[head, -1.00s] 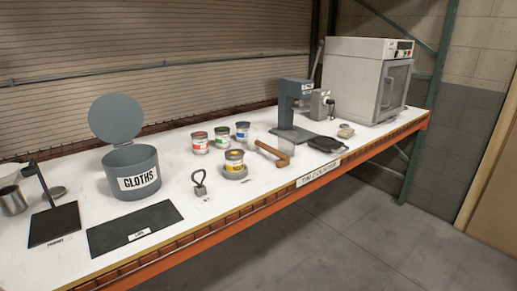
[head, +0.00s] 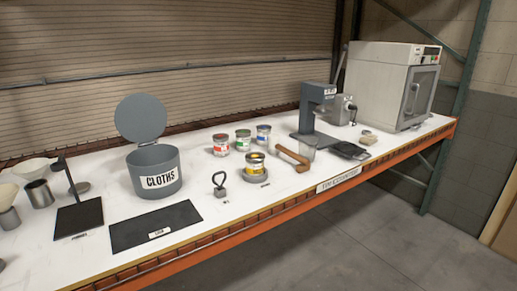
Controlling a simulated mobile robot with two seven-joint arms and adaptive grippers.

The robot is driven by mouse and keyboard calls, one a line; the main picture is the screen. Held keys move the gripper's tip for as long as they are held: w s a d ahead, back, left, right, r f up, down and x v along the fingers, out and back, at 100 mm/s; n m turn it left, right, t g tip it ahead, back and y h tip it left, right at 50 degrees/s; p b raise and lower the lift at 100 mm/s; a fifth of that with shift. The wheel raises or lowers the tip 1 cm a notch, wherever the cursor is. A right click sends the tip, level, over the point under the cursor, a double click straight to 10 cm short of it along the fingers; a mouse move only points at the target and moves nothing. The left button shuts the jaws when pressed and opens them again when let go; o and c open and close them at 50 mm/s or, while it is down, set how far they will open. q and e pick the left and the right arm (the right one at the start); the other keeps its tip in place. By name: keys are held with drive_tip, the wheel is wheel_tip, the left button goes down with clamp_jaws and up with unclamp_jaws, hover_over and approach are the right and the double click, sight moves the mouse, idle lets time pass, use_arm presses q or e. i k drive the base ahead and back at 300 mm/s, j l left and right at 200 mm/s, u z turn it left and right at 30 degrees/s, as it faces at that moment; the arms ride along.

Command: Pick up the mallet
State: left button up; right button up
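The mallet (head: 291,156) lies on the white bench top in the head view, right of the middle. It is brown and wood-like, with a long part slanting down to the right and a thicker end (head: 303,167) toward the bench's front edge. A clear cup (head: 308,151) stands close beside it on the right. A yellow-labelled tin (head: 256,164) in a grey dish stands to its left. Nothing holds the mallet. Neither of my grippers is in view.
Several labelled tins (head: 243,140) stand behind the mallet. A grey press (head: 315,110) stands behind right, a black pan (head: 349,151) right. A weight with a loop handle (head: 220,190), a cloths bin (head: 154,171) and a black mat (head: 155,225) are left. An orange beam (head: 300,208) runs along the front.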

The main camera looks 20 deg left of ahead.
sight(275, 148)
drive_tip(key=i+l+u, duration=0.1)
drive_tip(key=u, duration=0.3)
drive_tip(key=i+l+u, duration=0.1)
drive_tip(key=u, duration=0.25)
drive_tip(key=l+u, duration=0.4)
drive_tip(key=i+l+u, duration=0.25)
drive_tip(key=l, duration=0.15)
drive_tip(key=l+u, duration=0.2)
drive_tip(key=l, duration=0.2)
drive_tip(key=l+u, duration=0.15)
drive_tip(key=l, duration=0.85)
